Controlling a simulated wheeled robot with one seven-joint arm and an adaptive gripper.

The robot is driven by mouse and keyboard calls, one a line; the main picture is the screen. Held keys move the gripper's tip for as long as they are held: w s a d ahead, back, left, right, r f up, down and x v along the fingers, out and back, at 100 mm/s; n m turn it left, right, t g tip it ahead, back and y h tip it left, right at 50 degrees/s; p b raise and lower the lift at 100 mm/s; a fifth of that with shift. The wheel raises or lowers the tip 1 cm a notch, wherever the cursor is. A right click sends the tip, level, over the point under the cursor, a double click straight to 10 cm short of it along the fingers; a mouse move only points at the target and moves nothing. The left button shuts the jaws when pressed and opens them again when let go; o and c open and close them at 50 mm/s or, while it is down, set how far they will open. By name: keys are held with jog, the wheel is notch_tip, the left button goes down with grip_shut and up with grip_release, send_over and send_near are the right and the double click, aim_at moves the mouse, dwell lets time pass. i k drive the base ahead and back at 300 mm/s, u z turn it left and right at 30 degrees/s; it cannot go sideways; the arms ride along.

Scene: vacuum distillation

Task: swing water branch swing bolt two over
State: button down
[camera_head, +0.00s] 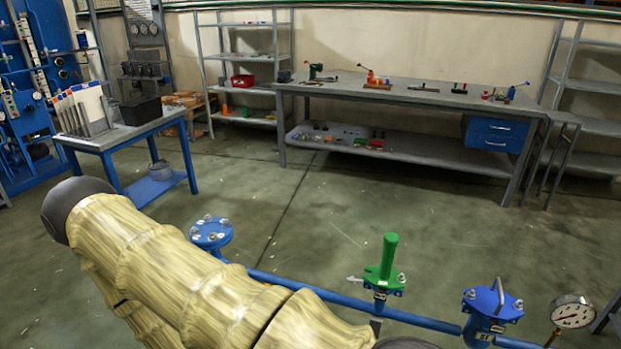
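A blue pipe (340,299) runs along the bottom from left to right. At its left end is a round blue flange (210,234) with several pale bolts around its rim. A green valve with an upright green handle (389,257) sits on the pipe. To its right is a blue fitting (492,303) with a raised bar on top and pale bolts at its sides. I cannot tell which bolt is swing bolt two. My arm, in a pale yellow cover, fills the lower left and hides part of the pipe. My gripper is not in view.
A round pressure gauge (573,312) stands at the right end of the pipe. Behind are a long grey workbench (425,98) with small tools, a blue-legged table (130,131) and shelves (247,87). The green floor between is clear.

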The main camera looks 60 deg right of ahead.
aim_at(356, 281)
jog(key=i, duration=2)
jog(key=z, duration=3.8)
jog(key=i, duration=0.55)
jog(key=k, duration=1.15)
jog(key=u, duration=0.4)
jog(key=i, duration=0.4)
jog(key=z, duration=0.05)
